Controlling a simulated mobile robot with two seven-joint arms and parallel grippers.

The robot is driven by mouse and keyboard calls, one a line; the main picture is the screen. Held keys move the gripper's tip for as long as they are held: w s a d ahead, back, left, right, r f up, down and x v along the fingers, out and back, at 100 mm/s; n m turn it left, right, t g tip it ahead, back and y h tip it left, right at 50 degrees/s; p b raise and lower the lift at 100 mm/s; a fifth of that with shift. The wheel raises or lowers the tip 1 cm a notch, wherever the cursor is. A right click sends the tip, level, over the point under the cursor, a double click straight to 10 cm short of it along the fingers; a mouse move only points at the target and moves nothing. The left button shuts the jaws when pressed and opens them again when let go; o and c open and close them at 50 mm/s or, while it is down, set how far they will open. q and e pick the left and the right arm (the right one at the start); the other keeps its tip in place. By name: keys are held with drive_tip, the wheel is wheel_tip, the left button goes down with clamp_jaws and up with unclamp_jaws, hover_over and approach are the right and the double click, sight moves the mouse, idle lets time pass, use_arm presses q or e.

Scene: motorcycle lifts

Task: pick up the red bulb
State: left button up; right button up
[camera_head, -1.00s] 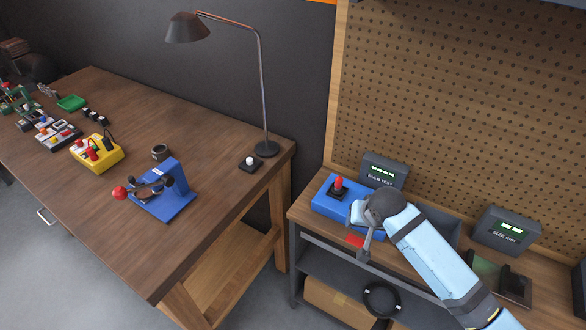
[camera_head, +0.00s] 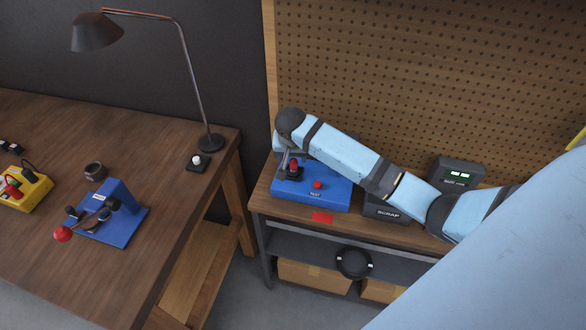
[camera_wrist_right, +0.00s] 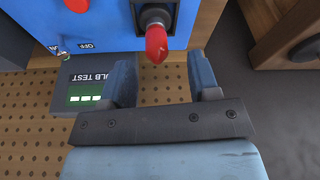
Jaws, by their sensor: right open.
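The red bulb (camera_head: 293,165) stands in a dark socket on the blue test box (camera_head: 325,193). In the right wrist view the bulb (camera_wrist_right: 156,42) points toward my right gripper (camera_wrist_right: 161,58), whose two fingers are open on either side of its tip. The fingers look apart from the bulb, with nothing held. In the head view the right gripper (camera_head: 285,160) is at the box's left end, partly hiding the bulb and socket. My left gripper is not in view.
A red button (camera_head: 317,184) sits on the test box, right of the bulb. A SCRAP bin (camera_head: 388,214) stands right of it, partly behind my arm. A pegboard (camera_head: 420,80) rises behind. The wooden table (camera_head: 165,170) with a lamp (camera_head: 97,32) is at left.

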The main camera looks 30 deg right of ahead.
sight(294, 160)
drive_tip(key=shift+p+x, duration=0.65)
drive_tip(key=shift+x, duration=2.05)
drive_tip(key=shift+s+d, duration=0.15)
drive_tip(key=c, duration=1)
